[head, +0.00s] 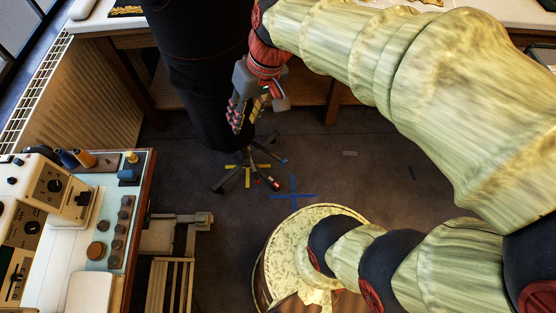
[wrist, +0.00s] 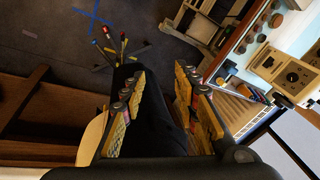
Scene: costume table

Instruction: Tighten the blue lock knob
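A dark dress form (head: 205,85) stands on a splayed-leg stand (head: 250,170) whose legs have coloured tips, among them a blue tip (head: 284,160) and a red one. I cannot pick out a blue lock knob on the stand with certainty; the upper stand is hidden by the form. My gripper (head: 247,118) hangs at the right side of the form, fingers pointing down. In the wrist view its two yellow-and-black fingers (wrist: 158,105) are spread apart, with the dark form between and below them. No knob is held. The stand legs (wrist: 120,48) show beyond the fingertips.
A sewing table (head: 140,215) at left carries a machine, spools and a small blue object (head: 128,177). A round patterned stool (head: 283,240) stands in front, below my arm. A wooden table (head: 320,95) is behind. A blue tape cross (head: 293,195) marks clear floor.

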